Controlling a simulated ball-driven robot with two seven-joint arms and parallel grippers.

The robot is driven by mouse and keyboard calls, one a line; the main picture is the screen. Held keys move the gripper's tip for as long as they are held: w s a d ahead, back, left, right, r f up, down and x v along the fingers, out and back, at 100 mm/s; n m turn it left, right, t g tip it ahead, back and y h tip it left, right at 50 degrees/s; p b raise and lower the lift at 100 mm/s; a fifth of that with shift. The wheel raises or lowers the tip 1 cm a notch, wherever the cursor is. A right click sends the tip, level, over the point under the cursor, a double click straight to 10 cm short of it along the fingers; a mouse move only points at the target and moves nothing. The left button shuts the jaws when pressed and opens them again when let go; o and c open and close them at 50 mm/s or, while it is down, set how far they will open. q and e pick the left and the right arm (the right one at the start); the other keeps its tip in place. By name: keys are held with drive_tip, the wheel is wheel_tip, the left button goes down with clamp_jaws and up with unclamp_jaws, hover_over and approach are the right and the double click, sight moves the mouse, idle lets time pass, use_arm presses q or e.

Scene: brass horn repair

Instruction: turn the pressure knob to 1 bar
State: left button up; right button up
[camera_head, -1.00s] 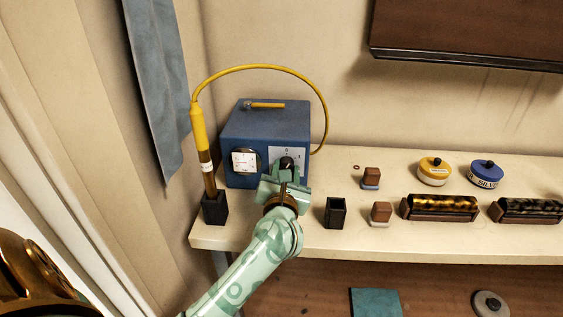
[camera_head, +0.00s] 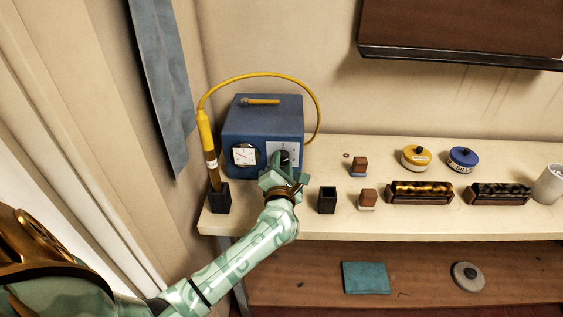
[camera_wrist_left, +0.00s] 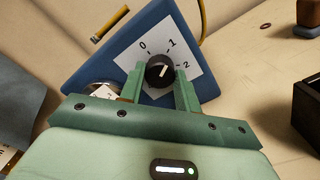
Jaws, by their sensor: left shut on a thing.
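The black pressure knob (camera_head: 284,157) is on the front of the blue box (camera_head: 262,122), beside a round white gauge (camera_head: 244,155). In the left wrist view the knob (camera_wrist_left: 160,71) sits before a white dial plate (camera_wrist_left: 150,45) marked 0, 1 and 2. Its white pointer line tilts up and slightly right, roughly towards the 1. My left gripper (camera_head: 281,170) is at the box front. In the left wrist view its green fingers (camera_wrist_left: 160,78) are on either side of the knob, shut on it. The gauge is partly hidden there, its needle unclear. My right gripper is out of view.
A yellow-handled tool (camera_head: 205,135) stands in a black holder (camera_head: 220,198) left of the box, with a yellow cable arching over it.

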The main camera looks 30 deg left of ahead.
use_arm(q)
drive_tip(key=shift+f, duration=0.1)
drive_tip(key=o, duration=1)
drive_tip(key=shift+c, duration=0.2)
drive_tip(key=shift+s, duration=0.1)
drive_tip(key=p+v, duration=0.1)
drive_tip(key=v, duration=1.5)
drive_tip(key=shift+d, duration=0.2)
